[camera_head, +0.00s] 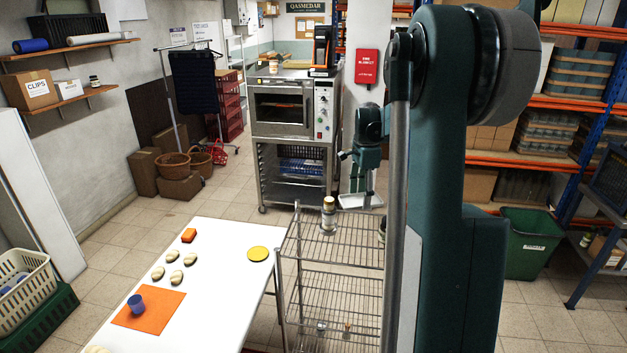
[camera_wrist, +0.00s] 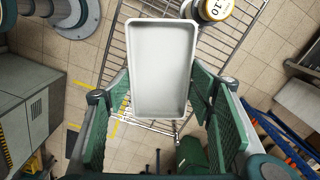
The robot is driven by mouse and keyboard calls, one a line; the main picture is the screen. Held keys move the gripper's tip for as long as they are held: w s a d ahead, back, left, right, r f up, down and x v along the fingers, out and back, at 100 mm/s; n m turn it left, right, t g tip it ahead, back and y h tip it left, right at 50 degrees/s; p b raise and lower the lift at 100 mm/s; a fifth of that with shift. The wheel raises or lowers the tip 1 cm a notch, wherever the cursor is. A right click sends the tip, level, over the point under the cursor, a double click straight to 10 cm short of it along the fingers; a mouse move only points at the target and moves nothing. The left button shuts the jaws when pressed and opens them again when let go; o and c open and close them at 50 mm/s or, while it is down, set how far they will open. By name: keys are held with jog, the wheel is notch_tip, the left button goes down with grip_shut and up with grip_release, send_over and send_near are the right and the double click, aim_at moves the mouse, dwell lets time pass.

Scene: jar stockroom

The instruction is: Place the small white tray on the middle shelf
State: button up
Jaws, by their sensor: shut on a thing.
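In the wrist view a small white rectangular tray (camera_wrist: 163,72) lies between the green fingers of my gripper (camera_wrist: 161,92), which is shut on it. The tray looks empty, with its open side facing the camera. The wire rack (camera_head: 340,246) stands right of the white table in the head view. Its middle shelf (camera_head: 335,283) has a clear visible part; my arm hides the right side. In the wrist view the rack's wires (camera_wrist: 130,45) show beyond the tray.
A gold-lidded jar (camera_head: 328,214) stands on the rack's top level, and jars (camera_wrist: 213,9) show close to the tray's far end. Small items (camera_head: 321,326) sit low in the rack. The white table (camera_head: 215,290) holds an orange mat (camera_head: 150,312), blue cup (camera_head: 136,304) and yellow disc (camera_head: 258,254).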

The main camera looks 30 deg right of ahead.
jog(key=w+a+f+n+b, duration=0.1)
jog(key=w+a+f+n, duration=0.25)
jog(key=a, duration=0.75)
jog(key=w+a+f+n+b, duration=0.15)
jog(key=w+a, duration=0.35)
jog(key=a, duration=0.5)
jog(key=w+a+f+n+b, duration=0.1)
jog(key=w+a+f+n, duration=0.25)
jog(key=a, duration=0.75)
jog(key=s+a+f+n+b, duration=0.2)
jog(key=a+f+n+b, duration=0.1)
jog(key=f, duration=0.8)
jog(key=s+a+f+n+b, duration=0.3)
jog(key=a+f+n, duration=0.3)
jog(key=f, duration=0.5)
jog(key=s+a+f+n+b, duration=0.2)
jog(key=a+f+n, duration=0.3)
jog(key=a+f, duration=0.3)
notch_tip(320, 180, down, 3)
jog(key=shift+s+f+b, duration=0.1)
jog(key=shift+s+b, duration=0.25)
jog(key=shift+b, duration=0.15)
jog(key=shift+a, duration=0.1)
